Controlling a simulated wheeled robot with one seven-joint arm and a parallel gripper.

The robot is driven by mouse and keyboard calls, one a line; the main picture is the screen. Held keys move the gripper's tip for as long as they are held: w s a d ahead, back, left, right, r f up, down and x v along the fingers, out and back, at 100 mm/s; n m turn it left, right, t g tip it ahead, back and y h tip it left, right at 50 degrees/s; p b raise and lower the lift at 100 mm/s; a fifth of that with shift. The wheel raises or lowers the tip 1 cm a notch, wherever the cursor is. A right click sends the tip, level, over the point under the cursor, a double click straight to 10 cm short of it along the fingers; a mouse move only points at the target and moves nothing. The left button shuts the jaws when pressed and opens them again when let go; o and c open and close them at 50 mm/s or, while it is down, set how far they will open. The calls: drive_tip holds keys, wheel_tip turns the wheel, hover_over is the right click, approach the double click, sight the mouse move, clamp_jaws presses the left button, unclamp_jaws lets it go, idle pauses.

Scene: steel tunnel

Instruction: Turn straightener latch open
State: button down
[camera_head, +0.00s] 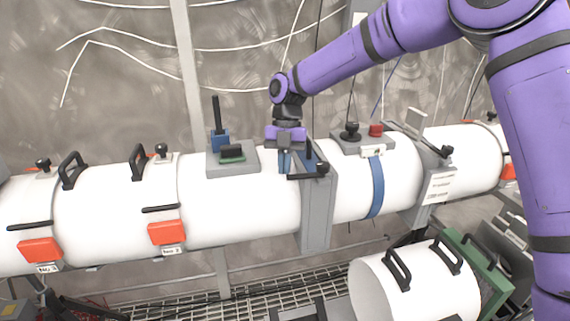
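A long white tube (240,206) runs across the view. A grey bracket (317,215) wraps around it right of the middle. A dark latch lever with a black knob (321,169) sits at the top front of this bracket; I take it for the straightener latch. My gripper (285,162) points down from the purple arm, just left of and close to the lever. Its fingertips are small and partly merged with the dark and blue parts there. I cannot tell whether they touch the lever or how far apart they are.
A grey box with a black knob and red button (376,130) is to the right. Orange latches (167,233) line the tube's left part. A separate white cylinder (408,285) lies below right.

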drive_tip(key=shift+w, duration=0.1)
idle(0.4)
drive_tip(key=shift+w+d, duration=0.4)
drive_tip(key=shift+w, duration=0.2)
